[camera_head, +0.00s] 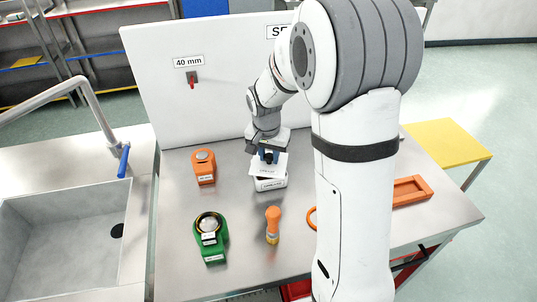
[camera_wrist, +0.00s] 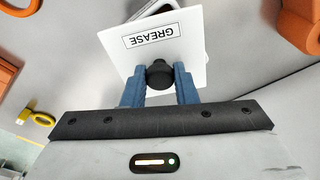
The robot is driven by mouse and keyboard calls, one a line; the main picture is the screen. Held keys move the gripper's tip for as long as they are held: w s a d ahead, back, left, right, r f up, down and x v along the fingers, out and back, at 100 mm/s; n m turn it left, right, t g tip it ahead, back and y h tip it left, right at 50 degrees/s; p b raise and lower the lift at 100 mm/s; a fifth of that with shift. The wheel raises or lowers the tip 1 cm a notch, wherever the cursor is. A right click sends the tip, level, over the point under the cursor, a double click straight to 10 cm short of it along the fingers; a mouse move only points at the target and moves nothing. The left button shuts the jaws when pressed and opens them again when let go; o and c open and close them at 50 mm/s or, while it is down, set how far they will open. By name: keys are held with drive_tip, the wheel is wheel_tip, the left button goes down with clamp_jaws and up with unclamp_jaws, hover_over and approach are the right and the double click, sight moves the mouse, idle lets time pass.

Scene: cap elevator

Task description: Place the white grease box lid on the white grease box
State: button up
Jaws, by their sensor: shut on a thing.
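The white grease box lid (camera_wrist: 165,42) is a square plate with a "GREASE" label and a black knob. My gripper (camera_wrist: 160,77) is shut on the knob, one blue finger on each side. In the head view my gripper (camera_head: 268,155) holds the lid (camera_head: 264,168) above the white grease box (camera_head: 270,184). The lid looks tilted and covers most of the box's top. The box's labelled front shows below it. In the wrist view a corner of the box shows past the lid's edge. I cannot tell whether lid and box touch.
An orange block (camera_head: 204,167) stands left of the box. A green device (camera_head: 210,238) and an orange-handled tool (camera_head: 273,224) stand nearer on the metal table. An orange tray (camera_head: 411,191) lies at right. A white panel (camera_head: 200,75) stands behind; a sink (camera_head: 70,240) is at left.

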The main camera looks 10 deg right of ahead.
sight(268, 159)
drive_tip(key=shift+f+b, duration=0.3)
drive_tip(key=o, duration=1)
drive_tip(key=shift+o, duration=0.2)
drive_tip(key=shift+r, duration=0.1)
drive_tip(key=r, duration=0.5)
drive_tip(key=s+r, duration=0.1)
drive_tip(key=r, duration=0.1)
drive_tip(key=shift+a+r+b, duration=0.3)
drive_tip(key=shift+b, duration=0.05)
